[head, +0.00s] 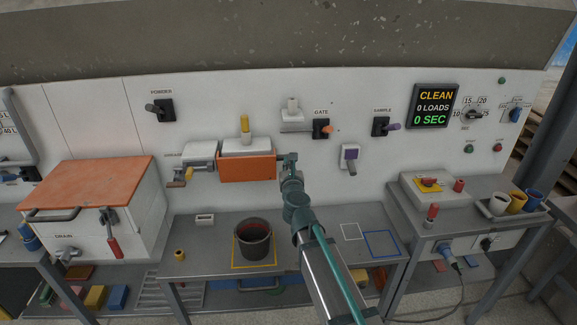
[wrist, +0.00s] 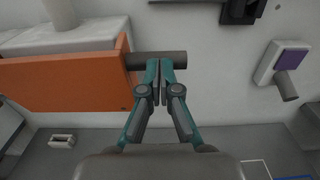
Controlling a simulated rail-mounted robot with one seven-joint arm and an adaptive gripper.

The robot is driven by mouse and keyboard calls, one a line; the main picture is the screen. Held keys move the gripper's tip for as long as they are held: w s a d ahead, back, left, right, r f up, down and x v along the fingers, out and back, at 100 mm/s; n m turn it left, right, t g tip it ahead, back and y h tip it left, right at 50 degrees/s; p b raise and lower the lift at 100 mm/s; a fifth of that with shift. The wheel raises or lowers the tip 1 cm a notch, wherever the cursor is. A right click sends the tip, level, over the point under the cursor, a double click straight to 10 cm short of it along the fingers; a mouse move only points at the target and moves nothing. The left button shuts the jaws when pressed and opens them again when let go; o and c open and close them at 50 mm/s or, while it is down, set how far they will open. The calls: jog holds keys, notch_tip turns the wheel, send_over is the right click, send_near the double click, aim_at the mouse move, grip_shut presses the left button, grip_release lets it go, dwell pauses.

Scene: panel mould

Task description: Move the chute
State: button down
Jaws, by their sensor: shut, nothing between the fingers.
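An orange panel (head: 246,167) hangs on the white wall in front of a white box, and it fills the upper left of the wrist view (wrist: 65,85). I see no readable chute label on it; it may be the chute. A dark grey round bar (wrist: 150,60) sticks out from its right end. My gripper (head: 289,160) is at this right end. In the wrist view my gripper (wrist: 160,72) is shut and empty, its fingertips overlapping the bar's lower edge. I cannot tell whether they touch it. The fingertips are small in the head view.
A dark bucket (head: 253,239) stands on the grey bench below, inside a yellow outline. An orange-lidded chest (head: 90,185) stands at left. The bench's right part is mostly clear.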

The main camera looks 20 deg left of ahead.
jog(key=shift+w+a+r+p, duration=0.25)
jog(key=shift+w, duration=0.15)
jog(key=shift+w+a+r+p, duration=0.2)
jog(key=shift+w, duration=0.2)
jog(key=r+p+v, duration=0.1)
jog(key=r+v, duration=0.1)
jog(key=v, duration=1.2)
jog(key=shift+r, duration=0.25)
jog(key=shift+w, duration=0.15)
